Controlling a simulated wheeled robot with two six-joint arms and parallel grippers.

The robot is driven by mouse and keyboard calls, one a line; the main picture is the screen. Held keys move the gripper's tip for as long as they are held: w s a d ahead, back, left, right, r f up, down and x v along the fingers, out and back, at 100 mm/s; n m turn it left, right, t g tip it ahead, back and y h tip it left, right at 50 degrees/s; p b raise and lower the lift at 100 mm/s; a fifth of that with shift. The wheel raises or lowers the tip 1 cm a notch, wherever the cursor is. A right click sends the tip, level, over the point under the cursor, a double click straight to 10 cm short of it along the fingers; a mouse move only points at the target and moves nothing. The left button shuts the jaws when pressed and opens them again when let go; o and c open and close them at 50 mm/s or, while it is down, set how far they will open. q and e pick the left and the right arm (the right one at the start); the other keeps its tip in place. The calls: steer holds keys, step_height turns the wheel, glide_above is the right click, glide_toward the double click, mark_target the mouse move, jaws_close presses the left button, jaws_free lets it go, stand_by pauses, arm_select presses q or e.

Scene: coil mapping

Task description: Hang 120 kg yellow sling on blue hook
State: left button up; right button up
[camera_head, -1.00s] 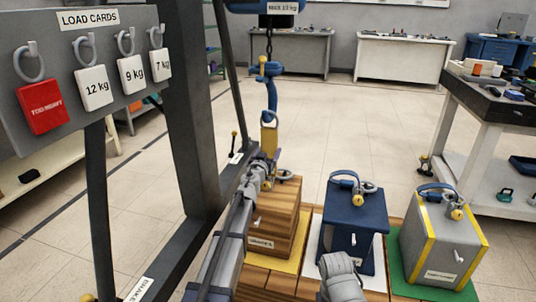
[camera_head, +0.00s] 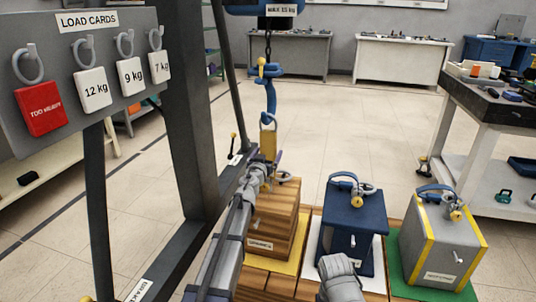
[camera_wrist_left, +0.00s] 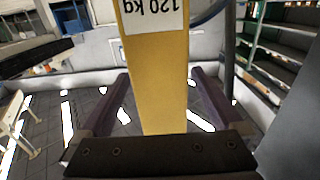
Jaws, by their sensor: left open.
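The blue hook (camera_head: 271,97) hangs from a chain. The yellow sling (camera_head: 268,143) hangs upright below it, its metal ring (camera_head: 268,121) at the hook's lower end; the picture is too small to show exactly how the ring is seated. My left gripper (camera_head: 270,170) is around the lower part of the sling. In the left wrist view the sling (camera_wrist_left: 158,80), with an upside-down 120 kg label, stands between my left gripper's fingers (camera_wrist_left: 160,102). The fingers are open, with a gap on each side.
A wooden crate (camera_head: 275,225), a blue box (camera_head: 353,228) and a grey-yellow box (camera_head: 440,245) stand below on coloured mats. The load cards board (camera_head: 60,50) and a dark frame post (camera_head: 185,110) are at left. A workbench (camera_head: 490,105) is at right.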

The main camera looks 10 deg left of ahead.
arm_select(q)
steer(key=s+f+n+g+y+p, duration=0.35)
steer(key=s+y, duration=0.25)
steer(key=s, duration=1)
steer(key=s+d+f+m+g+p, duration=0.1)
steer(key=s+d+f+g, duration=0.25)
steer(key=s, duration=0.25)
steer(key=s+d+f+m+g, duration=0.1)
steer(key=s+d+f+g, duration=0.3)
steer(key=s, duration=0.3)
steer(key=s+d+f+m+g+h+p, duration=0.1)
steer(key=s+d+f+m+g+h, duration=0.25)
steer(key=s, duration=0.55)
steer(key=s+d+m+g+h+p, duration=0.15)
steer(key=s+d+g, duration=0.35)
steer(key=s, duration=0.5)
step_height(320, 180, up, 37)
steer(key=t+p, duration=0.1)
steer(key=p, duration=3.6)
steer(key=shift+w+d+f+y, duration=0.2)
steer(key=shift+w+y, duration=0.2)
